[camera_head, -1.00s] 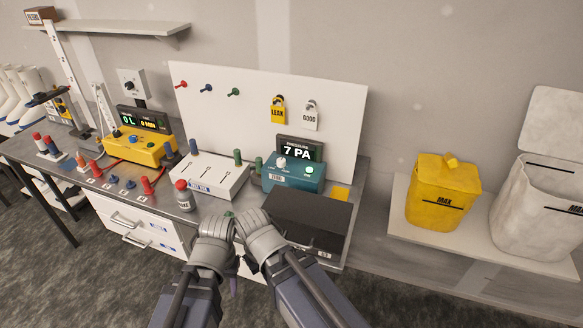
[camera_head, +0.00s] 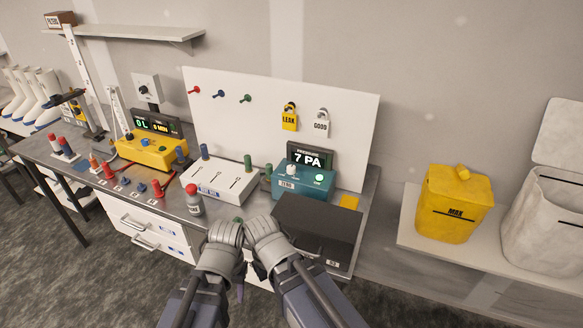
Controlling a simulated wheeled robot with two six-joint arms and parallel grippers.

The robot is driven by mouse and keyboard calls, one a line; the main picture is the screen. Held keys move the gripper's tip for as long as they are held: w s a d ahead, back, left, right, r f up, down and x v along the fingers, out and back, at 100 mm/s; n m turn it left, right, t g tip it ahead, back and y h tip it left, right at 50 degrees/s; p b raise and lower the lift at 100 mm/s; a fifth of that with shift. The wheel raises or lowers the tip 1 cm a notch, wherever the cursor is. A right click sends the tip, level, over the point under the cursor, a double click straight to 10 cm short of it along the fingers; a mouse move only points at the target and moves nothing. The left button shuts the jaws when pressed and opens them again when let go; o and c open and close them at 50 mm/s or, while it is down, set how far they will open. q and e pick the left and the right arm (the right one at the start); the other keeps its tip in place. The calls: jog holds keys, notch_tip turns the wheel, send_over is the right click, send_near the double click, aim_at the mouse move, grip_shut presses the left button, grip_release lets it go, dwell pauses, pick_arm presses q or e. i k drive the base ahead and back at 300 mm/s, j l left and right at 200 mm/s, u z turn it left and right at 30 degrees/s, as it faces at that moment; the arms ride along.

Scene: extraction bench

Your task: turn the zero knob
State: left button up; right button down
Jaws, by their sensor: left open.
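The teal pressure meter (camera_head: 308,182) stands on the bench, its display (camera_head: 312,159) reading 7 PA. A white knob (camera_head: 291,169) sits on its top at the left, above a label that seems to read ZERO. My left gripper (camera_head: 226,233) and my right gripper (camera_head: 262,228) are side by side at the bench's front edge, below and left of the meter, apart from the knob. The left is open; the right one's fingertips are too unclear to judge.
A black case (camera_head: 318,234) lies in front of the meter. A white slotted box (camera_head: 219,182) and a red-capped bottle (camera_head: 194,200) stand to its left. A yellow device (camera_head: 152,150) is farther left. A yellow bin (camera_head: 452,203) stands on the right shelf.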

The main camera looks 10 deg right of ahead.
aim_at(290, 169)
jog(key=i+j, duration=0.15)
jog(key=i+u, duration=0.1)
jog(key=i, duration=0.75)
